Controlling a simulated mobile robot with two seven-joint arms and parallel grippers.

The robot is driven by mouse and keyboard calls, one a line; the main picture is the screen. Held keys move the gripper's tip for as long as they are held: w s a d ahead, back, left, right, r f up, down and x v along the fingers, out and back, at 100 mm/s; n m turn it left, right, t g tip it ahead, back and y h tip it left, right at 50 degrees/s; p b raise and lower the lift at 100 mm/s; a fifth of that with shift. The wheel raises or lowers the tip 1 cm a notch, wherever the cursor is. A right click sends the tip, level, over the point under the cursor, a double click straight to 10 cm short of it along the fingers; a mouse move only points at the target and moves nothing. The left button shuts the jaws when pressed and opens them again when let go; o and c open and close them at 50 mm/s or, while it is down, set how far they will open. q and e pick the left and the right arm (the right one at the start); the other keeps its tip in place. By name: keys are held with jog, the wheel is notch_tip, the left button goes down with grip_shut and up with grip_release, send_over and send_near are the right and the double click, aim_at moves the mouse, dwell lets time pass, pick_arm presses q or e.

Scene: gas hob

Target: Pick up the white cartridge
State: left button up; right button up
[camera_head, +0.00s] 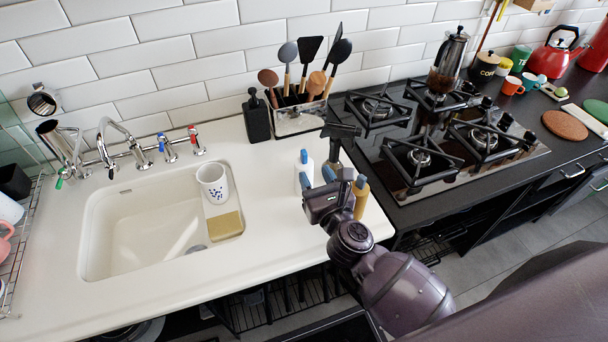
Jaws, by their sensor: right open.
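The white cartridge (304,176) stands upright on the white counter (270,190), near its right end. It has a blue top. My right gripper (329,193) is open, just to the right of the white cartridge in the picture. I cannot tell whether they touch. An ochre cartridge (361,202) with a blue top stands to the right of the gripper, partly hidden by it. Another blue piece (329,174) shows right at the gripper; what it belongs to is hidden. My left gripper is not in view.
A utensil holder (298,121) and a black bottle (256,119) stand farther back. The sink (112,235) with a cup (213,184) and sponge (225,225) lies left. The gas hob (435,145) lies right.

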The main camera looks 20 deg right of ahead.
aim_at(305, 158)
jog(key=shift+w+a+f, duration=0.1)
jog(key=shift+w+a, duration=0.05)
jog(key=shift+w, duration=3.75)
jog(key=shift+c, duration=0.2)
grip_shut()
